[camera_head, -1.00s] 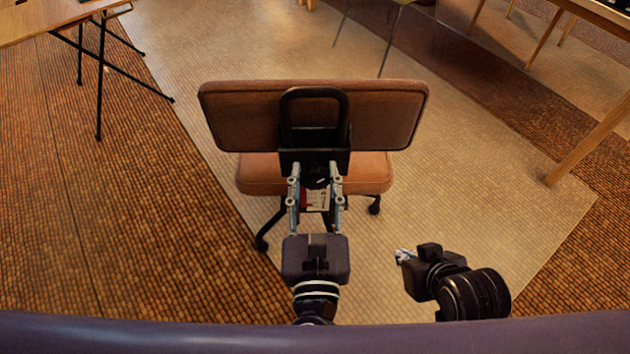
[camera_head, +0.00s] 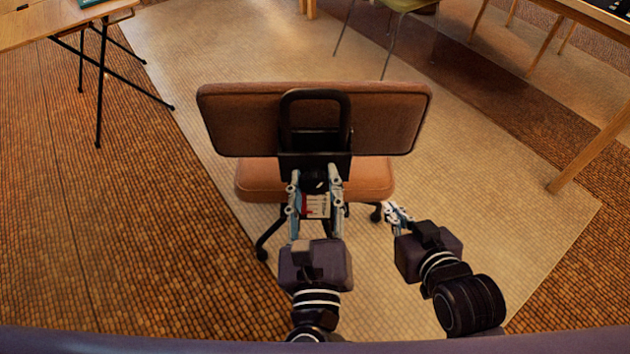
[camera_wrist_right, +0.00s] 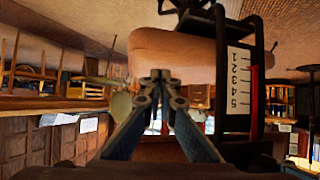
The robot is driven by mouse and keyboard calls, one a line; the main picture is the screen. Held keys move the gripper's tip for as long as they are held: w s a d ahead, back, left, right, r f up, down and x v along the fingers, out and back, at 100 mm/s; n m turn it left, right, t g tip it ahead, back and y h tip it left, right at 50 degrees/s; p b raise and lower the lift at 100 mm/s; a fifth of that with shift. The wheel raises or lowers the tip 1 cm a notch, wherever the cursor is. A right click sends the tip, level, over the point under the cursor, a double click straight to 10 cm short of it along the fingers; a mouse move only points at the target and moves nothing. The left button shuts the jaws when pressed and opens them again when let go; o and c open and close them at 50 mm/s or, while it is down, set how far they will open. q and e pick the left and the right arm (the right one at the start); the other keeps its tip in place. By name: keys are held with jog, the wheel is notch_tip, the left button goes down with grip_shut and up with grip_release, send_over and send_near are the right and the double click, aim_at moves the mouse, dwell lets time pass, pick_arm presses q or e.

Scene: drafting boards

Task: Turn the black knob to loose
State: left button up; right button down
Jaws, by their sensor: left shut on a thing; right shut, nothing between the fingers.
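An office chair with an orange-brown backrest (camera_head: 390,122) and seat (camera_head: 366,178) stands in front of me, its back toward me. The black knob (camera_head: 315,183) is on the chair's rear bracket, below the black loop handle (camera_head: 316,93). My left gripper (camera_head: 315,178) is shut on the knob, one finger on each side. A white scale with a red mark (camera_head: 316,206) shows below the knob, between the fingers. The right wrist view shows the numbered scale (camera_wrist_right: 238,90) upside down. My right gripper (camera_head: 391,211) is shut and empty, right of the bracket; its fingertips also show in the wrist view (camera_wrist_right: 161,76).
A wooden table (camera_head: 60,22) with black legs stands at the upper left. A green chair (camera_head: 400,5) is at the top, and another wooden table (camera_head: 590,150) is at the right. The pale rug (camera_head: 500,190) around the chair is mostly clear.

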pick_arm(q)
jog(key=o, duration=1.2)
jog(key=s, duration=0.7)
jog(key=shift+s, duration=0.25)
